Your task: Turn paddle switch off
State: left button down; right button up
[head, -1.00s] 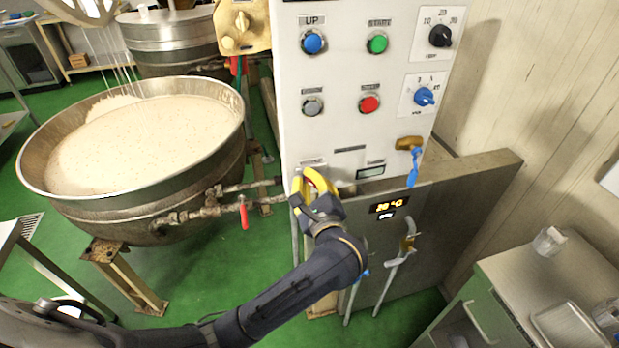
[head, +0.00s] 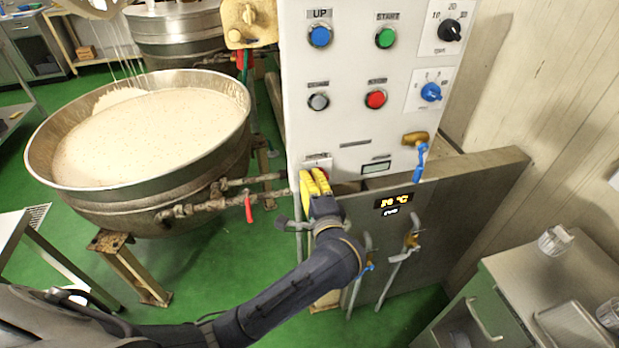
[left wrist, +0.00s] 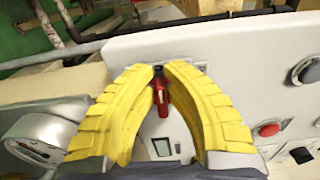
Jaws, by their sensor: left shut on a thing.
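My left gripper (head: 316,184) is at the lower left corner of the white control panel (head: 352,113) in the head view. In the left wrist view its yellow fingers (left wrist: 160,72) are closed around a small red lever (left wrist: 160,98) that sits on the panel face. I take this lever to be the paddle switch. In the head view the fingers and wrist hide the lever. My right gripper shows in neither view.
A large kettle of pale nougat (head: 140,140) stands to the left, with a pipe and a red-handled valve (head: 248,208). Push buttons and the blue knob (head: 431,92) are higher on the panel. A cabinet (head: 545,290) stands at the lower right.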

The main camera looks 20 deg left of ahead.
pick_arm(q)
jog(key=shift+n, duration=0.4)
jog(key=c, duration=1.5)
grip_release()
jog(key=shift+o, duration=0.2)
jog(key=v, duration=1.2)
jog(key=shift+f, duration=0.1)
